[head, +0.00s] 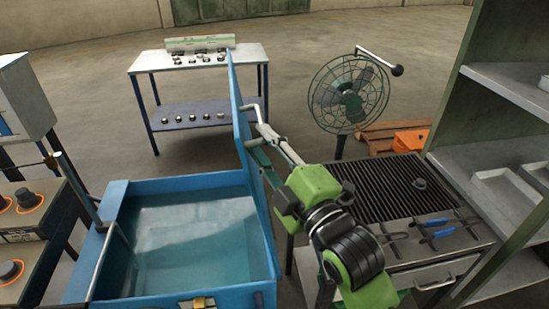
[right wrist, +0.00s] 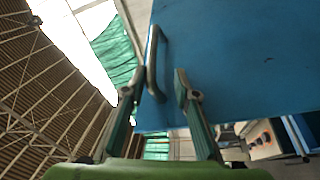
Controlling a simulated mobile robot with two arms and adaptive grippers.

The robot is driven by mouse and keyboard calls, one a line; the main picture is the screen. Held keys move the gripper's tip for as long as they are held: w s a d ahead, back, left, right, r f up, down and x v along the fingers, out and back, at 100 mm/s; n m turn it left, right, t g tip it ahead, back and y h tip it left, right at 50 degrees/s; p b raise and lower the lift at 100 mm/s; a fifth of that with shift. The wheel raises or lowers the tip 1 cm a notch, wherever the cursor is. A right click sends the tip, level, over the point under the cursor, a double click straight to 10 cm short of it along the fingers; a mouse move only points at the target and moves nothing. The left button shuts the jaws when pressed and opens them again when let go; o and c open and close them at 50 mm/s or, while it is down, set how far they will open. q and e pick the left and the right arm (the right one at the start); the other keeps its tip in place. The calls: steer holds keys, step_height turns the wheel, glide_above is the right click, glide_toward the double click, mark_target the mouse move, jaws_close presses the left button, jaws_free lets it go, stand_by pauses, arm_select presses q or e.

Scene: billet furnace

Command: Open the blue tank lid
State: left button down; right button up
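The blue tank (head: 180,186) stands at the lower left of the head view, full of greenish water. Its blue lid (head: 239,112) stands about upright along the tank's right side, seen nearly edge-on, so the tank is open. The lid's broad face (right wrist: 235,60) fills the upper right of the right wrist view. A grey bar handle (right wrist: 152,66) is fixed on that face. My right gripper (head: 258,134) is at the lid's outer side by the handle. In the wrist view its fingers (right wrist: 160,84) are apart, with the handle's lower end between them. My left gripper is not seen.
A grill table (head: 400,190) with tongs on it stands right of my right arm. A green fan (head: 347,92) and shelves (head: 500,85) stand beyond. A white-topped table (head: 165,60) is at the back. Dark orange-ringed units (head: 25,225) flank the tank's left side.

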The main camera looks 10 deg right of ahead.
steer(key=v, duration=0.4)
steer(key=shift+s+d+f, duration=0.15)
steer(key=shift+s, duration=0.1)
steer(key=p+v, duration=0.9)
steer(key=v, duration=0.7)
steer(key=shift+f, duration=0.25)
stand_by(0.7)
steer(key=shift+w, duration=0.1)
